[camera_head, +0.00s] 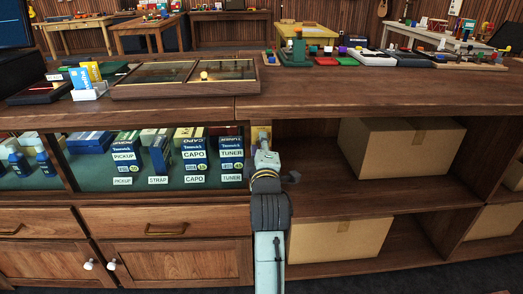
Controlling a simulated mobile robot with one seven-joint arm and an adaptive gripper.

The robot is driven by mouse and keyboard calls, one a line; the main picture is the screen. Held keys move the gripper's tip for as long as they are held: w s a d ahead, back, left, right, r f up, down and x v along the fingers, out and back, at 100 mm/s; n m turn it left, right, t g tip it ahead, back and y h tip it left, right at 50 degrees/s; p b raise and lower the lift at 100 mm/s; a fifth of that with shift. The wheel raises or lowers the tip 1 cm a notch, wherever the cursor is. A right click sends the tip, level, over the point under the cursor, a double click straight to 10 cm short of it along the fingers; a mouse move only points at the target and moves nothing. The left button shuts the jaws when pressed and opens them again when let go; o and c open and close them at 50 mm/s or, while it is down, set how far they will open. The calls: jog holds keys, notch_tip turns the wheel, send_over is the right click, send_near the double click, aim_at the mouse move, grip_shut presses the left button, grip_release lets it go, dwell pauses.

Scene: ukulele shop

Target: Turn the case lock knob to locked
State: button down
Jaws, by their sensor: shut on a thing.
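The display case (70,133) is the glass-fronted section on the left of the wooden counter. A brass-coloured plate (261,130) sits on the upright post at the case's right edge. My gripper (264,147) is up against this plate, pointing into the counter front. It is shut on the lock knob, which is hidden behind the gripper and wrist. The knob's angle and any lock markings cannot be seen.
Boxes labelled pickup, strap, capo and tuner (194,158) stand inside the case. Cardboard boxes (395,150) fill the open shelves to the right. A wooden tray (186,80) and small coloured goods (335,60) lie on the countertop. Drawers (165,222) are below the case.

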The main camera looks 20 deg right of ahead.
jog(key=shift+f+n+b, duration=0.1)
jog(key=shift+n+b, duration=0.4)
jog(key=shift+n, duration=0.8)
jog(key=c, duration=1.3)
grip_release()
jog(key=v, duration=0.7)
jog(key=shift+s, duration=0.3)
jog(key=shift+a, duration=0.1)
